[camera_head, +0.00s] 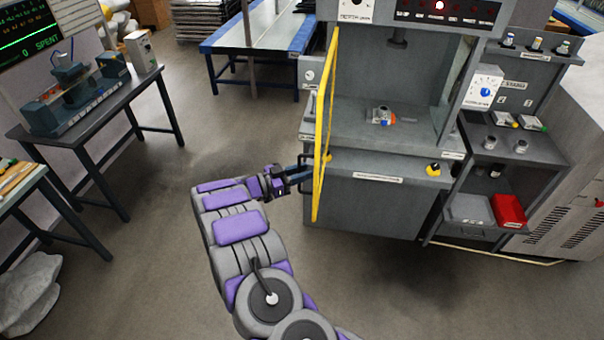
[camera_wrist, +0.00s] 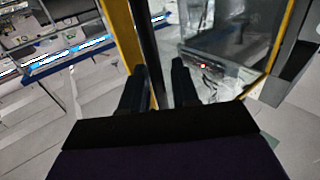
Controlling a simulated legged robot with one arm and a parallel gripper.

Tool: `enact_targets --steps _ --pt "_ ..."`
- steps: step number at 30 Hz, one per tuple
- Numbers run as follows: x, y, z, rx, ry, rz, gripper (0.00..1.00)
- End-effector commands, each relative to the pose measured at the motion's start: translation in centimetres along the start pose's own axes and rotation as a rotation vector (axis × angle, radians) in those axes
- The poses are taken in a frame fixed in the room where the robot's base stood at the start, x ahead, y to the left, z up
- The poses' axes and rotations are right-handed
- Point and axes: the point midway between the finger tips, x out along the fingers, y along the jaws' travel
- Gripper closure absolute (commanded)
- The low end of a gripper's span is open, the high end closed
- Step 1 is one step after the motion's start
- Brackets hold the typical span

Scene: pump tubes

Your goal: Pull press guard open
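The press (camera_head: 370,200) stands right of centre in the head view. Its guard (camera_head: 328,105), a yellow frame, stands out at the press's left side and looks nearly edge-on. The press opening behind it shows uncovered. My gripper (camera_head: 303,172) is at the guard's lower left, by a dark upright handle. In the wrist view, my gripper's two fingers (camera_wrist: 159,88) are a narrow gap apart, with the dark handle bar (camera_wrist: 150,35) between them. They look shut on it; the contact itself is hard to see. Yellow guard frame parts (camera_wrist: 118,35) show on both sides.
A small part (camera_head: 382,116) sits inside the press. A side shelf with a red bin (camera_head: 509,210) is at the right. A bench with equipment (camera_head: 75,105) stands at the left and a blue table (camera_head: 262,30) behind. Open floor lies left of the press.

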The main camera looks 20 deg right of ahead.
Motion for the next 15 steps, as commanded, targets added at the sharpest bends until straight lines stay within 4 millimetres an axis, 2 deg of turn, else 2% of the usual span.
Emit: enact_targets --steps 11,15 --pt "0.0 0.3 0.0 0.0 -0.002 0.002 0.71" --pt "-1.2 0.2 0.0 0.001 -0.002 0.0 0.71"
